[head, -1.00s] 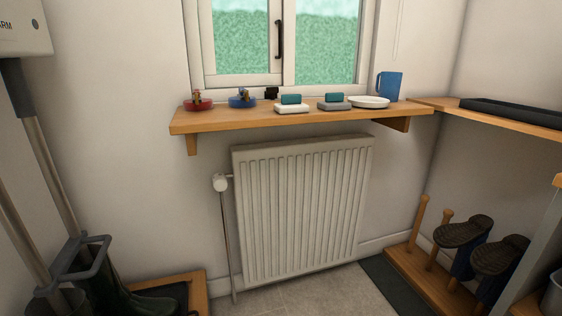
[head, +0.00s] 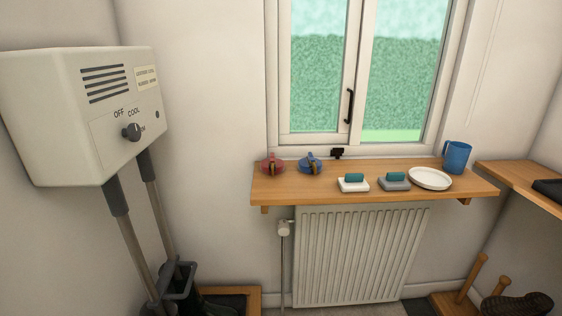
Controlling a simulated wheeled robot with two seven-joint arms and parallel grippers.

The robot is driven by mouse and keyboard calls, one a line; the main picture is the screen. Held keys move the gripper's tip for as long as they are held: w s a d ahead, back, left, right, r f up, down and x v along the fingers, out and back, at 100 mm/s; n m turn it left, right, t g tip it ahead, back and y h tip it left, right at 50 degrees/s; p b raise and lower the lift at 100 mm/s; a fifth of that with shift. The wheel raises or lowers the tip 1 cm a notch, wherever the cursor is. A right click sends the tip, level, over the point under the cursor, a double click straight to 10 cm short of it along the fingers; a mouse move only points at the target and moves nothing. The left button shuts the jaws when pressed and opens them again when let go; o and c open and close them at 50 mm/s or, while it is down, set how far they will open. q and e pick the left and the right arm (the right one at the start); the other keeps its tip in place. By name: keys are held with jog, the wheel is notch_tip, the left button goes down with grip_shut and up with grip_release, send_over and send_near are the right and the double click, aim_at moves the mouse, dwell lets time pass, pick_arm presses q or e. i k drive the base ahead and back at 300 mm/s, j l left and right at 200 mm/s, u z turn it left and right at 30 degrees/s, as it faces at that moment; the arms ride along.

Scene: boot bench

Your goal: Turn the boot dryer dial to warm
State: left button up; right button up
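The boot dryer (head: 75,130) is a cream box on the left wall with vent slots, a small label and two grey pipes running down from it. Its dark dial (head: 131,132) sits on the front panel below the printed words OFF and COOL. I cannot tell exactly where the dial points. Neither of my grippers is in view.
A wooden shelf (head: 380,181) under the window holds a red and a blue item, two sponges on dishes, a white plate (head: 430,179) and a blue mug (head: 457,157). A radiator (head: 358,254) is below. Space before the dryer looks clear.

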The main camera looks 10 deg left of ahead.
aim_at(133, 132)
jog(key=u, duration=1.4)
